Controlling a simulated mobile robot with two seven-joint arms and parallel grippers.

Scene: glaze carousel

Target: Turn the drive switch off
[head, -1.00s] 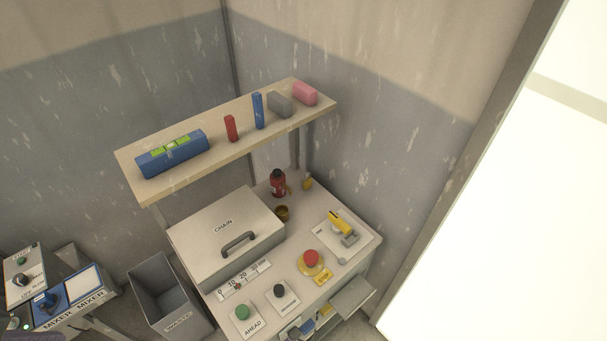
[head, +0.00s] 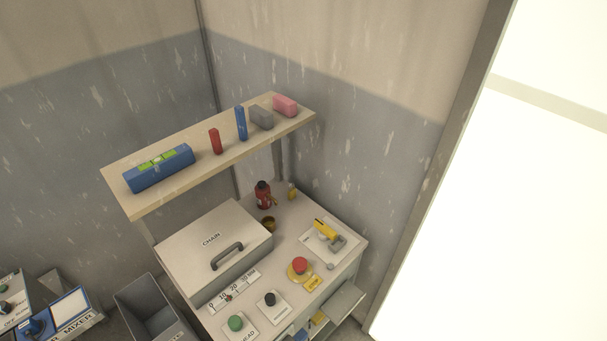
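A yellow-handled switch (head: 325,229) sits on a pale plate (head: 342,238) at the right back of the control bench. A grey part lies beside the yellow handle. The plate's lettering is too small to read, so I cannot tell for sure that this is the drive switch or which position it is in. Neither of my grippers is in view, and nothing touches the switch.
The bench has a red mushroom button (head: 300,265), black button (head: 269,299), green button (head: 235,323) and CHAIN cover (head: 204,234). A shelf (head: 143,205) overhangs its back. A waste bin (head: 135,291) and mixer panel (head: 70,302) stand left.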

